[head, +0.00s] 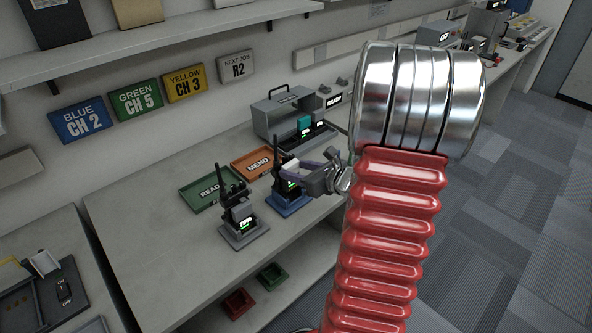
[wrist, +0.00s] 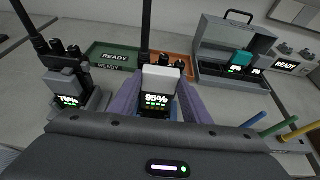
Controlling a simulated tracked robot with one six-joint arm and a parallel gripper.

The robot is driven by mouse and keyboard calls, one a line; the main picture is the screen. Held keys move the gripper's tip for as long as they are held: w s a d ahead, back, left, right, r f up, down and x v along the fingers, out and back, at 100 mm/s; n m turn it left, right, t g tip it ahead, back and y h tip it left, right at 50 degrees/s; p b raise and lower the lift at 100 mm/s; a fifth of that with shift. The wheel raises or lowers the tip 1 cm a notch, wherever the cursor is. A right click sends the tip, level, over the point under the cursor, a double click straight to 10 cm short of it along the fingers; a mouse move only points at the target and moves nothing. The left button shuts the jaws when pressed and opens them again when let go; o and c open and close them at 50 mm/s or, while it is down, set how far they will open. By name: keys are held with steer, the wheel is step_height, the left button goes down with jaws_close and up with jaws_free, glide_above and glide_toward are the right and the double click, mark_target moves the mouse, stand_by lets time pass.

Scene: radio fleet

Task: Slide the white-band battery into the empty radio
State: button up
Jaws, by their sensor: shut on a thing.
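My gripper (head: 302,172) reaches in from the right toward the dark radio on the blue stand (head: 290,206). In the wrist view its two purple fingers (wrist: 160,103) are shut on the white-band battery (wrist: 160,72), which has a white top and a lit 95% display. The radio (head: 279,158) stands upright; in the wrist view its antenna (wrist: 147,28) rises directly behind the battery. The battery hides most of this radio, so I cannot tell whether the battery is in it or just in front.
Another radio with a lit display (head: 242,217) stands on a grey stand to the left. Green READY (head: 200,199) and orange MEND (head: 251,166) trays lie behind. A grey case (head: 284,112) with a teal-topped battery (wrist: 243,58) stands at the back. The bench's front left is clear.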

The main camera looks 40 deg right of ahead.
steer(key=shift+f, duration=2.35)
stand_by(0.3)
steer(key=o, duration=1.2)
steer(key=v, duration=1.3)
steer(key=shift+s, duration=0.35)
steer(key=shift+w+r, duration=0.1)
steer(key=shift+r, duration=0.05)
